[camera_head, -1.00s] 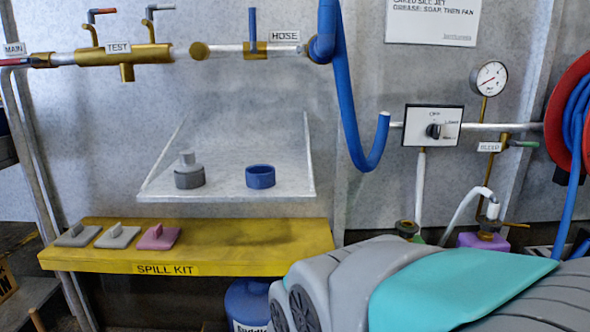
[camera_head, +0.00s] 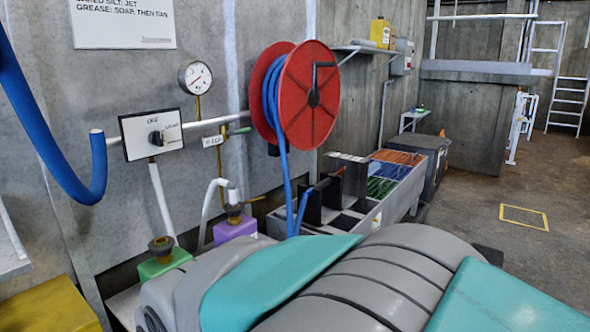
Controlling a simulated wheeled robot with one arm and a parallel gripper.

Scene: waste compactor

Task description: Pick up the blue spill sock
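No blue spill sock can be made out in the current head view. Only the right end of the yellow spill kit shelf (camera_head: 50,306) shows, at the lower left, and nothing lies on the part in view. My gripper is not in view. My own grey and teal body fills the bottom of the picture and hides what is below it.
A red hose reel (camera_head: 322,95) with blue hose hangs on the wall. A dial panel (camera_head: 152,133) and a gauge (camera_head: 195,77) are left of it. Green (camera_head: 165,262) and purple (camera_head: 236,229) containers stand below. Open floor (camera_head: 470,195) lies at the right.

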